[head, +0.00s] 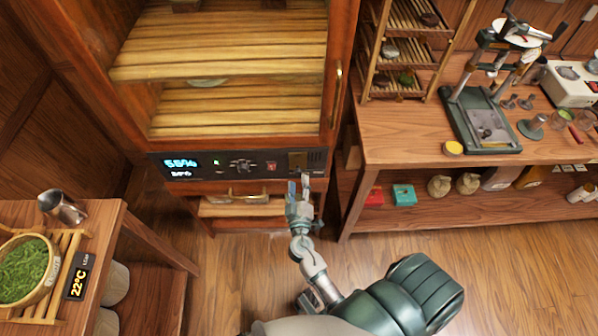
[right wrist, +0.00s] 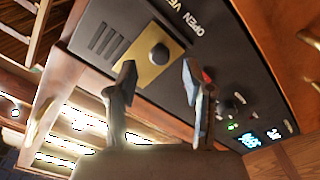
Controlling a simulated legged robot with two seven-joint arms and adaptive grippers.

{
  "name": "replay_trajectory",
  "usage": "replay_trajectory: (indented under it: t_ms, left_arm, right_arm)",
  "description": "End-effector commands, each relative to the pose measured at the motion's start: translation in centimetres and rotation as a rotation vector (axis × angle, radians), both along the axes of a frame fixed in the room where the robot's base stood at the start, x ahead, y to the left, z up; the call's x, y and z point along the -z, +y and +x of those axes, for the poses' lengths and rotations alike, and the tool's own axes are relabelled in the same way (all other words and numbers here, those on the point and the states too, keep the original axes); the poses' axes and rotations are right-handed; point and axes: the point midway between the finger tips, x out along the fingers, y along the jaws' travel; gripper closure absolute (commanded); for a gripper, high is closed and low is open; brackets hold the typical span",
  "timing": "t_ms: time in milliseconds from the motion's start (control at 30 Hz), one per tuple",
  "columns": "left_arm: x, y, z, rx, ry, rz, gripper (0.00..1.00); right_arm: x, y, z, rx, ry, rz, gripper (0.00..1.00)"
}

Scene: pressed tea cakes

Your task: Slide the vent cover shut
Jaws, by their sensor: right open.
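The vent cover (head: 297,160) is a small brass plate at the right end of the cabinet's dark control panel. In the right wrist view the brass vent cover (right wrist: 139,70) carries a round black knob (right wrist: 159,54). Dark vent slots (right wrist: 106,41) lie uncovered beside it; they are right of the cover in the head view (head: 316,160). My right gripper (head: 298,181) is open and empty just below the cover. In the right wrist view its fingertips (right wrist: 158,74) appear on either side of the knob; contact cannot be told. My left gripper is not in view.
The panel (head: 215,168) also has a lit display (head: 181,162), a dial and a red switch (head: 271,166). A drawer with a brass handle (head: 248,197) is below. A wooden workbench (head: 390,140) stands right, a side table with a tea basket (head: 52,262) left.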

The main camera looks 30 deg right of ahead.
Motion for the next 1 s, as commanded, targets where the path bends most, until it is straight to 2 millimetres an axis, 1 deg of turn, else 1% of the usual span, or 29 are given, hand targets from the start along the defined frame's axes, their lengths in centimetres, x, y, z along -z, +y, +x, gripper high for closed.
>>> replay_trajectory:
  t_ms: [33,100,233,400,633,667,700,767,800,833,867,1000]
  left_arm:
    - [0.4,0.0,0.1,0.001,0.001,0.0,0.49]
    - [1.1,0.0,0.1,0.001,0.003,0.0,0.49]
    - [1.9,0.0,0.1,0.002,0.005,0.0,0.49]
    - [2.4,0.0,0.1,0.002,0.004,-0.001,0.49]
    - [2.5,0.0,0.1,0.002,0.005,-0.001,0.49]
    - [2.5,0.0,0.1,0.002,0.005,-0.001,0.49]
    - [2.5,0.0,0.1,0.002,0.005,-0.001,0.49]
    - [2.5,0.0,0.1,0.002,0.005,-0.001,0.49]
    - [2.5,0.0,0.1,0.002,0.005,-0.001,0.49]
    - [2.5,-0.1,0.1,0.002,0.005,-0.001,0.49]
    - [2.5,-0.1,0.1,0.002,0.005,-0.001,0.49]
    - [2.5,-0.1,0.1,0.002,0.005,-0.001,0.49]
  right_arm:
    - [-0.3,-0.5,0.9,0.0,-0.003,-0.001,0.49]
    - [-0.3,-1.1,1.9,0.001,-0.002,0.0,0.49]
    - [-0.1,-1.9,3.3,-0.001,-0.001,0.0,0.49]
    - [0.0,-2.4,3.9,0.0,0.001,-0.001,0.49]
    - [0.1,-2.4,4.0,0.0,0.002,0.0,0.49]
    - [0.1,-2.4,4.0,0.0,0.002,0.0,0.54]
    - [0.1,-2.4,4.0,0.0,0.002,0.0,0.64]
    - [0.1,-2.4,4.0,0.0,0.002,0.0,0.79]
    - [0.1,-2.4,4.0,0.0,0.002,0.0,0.89]
    - [0.1,-2.4,4.0,0.0,0.002,0.0,0.96]
    - [0.1,-2.4,4.0,0.0,0.001,0.001,1.0]
    - [0.1,-2.4,4.0,0.0,0.002,0.0,1.0]
